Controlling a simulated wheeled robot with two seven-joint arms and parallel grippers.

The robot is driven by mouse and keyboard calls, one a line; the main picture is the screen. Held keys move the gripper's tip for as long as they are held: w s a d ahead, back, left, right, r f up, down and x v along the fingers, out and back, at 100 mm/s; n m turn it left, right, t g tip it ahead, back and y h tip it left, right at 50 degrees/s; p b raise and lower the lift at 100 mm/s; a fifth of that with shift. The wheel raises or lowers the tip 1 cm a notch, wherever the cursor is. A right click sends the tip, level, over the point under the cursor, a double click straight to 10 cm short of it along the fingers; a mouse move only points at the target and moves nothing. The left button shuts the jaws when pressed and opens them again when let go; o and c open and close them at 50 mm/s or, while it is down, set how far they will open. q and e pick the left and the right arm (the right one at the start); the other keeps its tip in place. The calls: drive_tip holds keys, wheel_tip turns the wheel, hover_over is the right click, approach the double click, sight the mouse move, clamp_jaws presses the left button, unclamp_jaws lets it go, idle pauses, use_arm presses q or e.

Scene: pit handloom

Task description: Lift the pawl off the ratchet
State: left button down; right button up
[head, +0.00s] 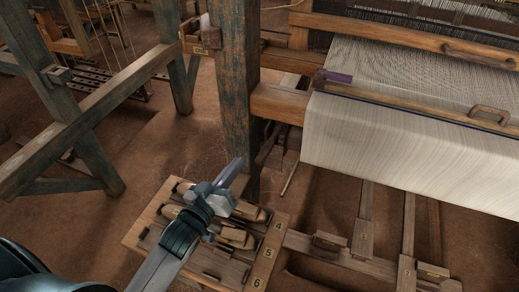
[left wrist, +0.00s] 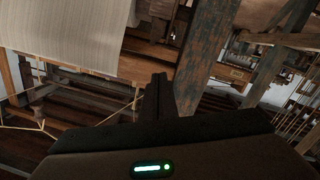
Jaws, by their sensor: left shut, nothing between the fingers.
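My left gripper (head: 231,172) is shut and empty. It is above the numbered wooden board, in front of the foot of the thick post. In the left wrist view its dark fingers (left wrist: 160,95) are together, pointing towards the loom frame. A dark, slanted piece (head: 268,143) shows beside the post, below the end of the cross beam. I cannot tell whether it is the pawl, and I cannot make out a toothed ratchet in either view. My gripper is apart from that piece. My right gripper is not in view.
The worn post (head: 236,80) stands just beyond my gripper; it also shows in the left wrist view (left wrist: 204,55). Pale cloth (head: 400,140) hangs over the front beam at right. The board (head: 262,252) holds several shuttles. Treadles (head: 363,228) lie at lower right.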

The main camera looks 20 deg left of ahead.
use_arm(q)
drive_tip(key=p, duration=0.4)
hover_over(258, 158)
drive_tip(key=a, duration=0.2)
drive_tip(key=shift+s+d+f, duration=0.1)
drive_tip(key=shift+d+f, duration=0.2)
drive_tip(key=shift+f, duration=0.35)
drive_tip(key=shift+d+f, duration=0.3)
drive_tip(key=shift+f, duration=0.3)
drive_tip(key=shift+d+f, duration=0.35)
drive_tip(key=shift+f, duration=0.45)
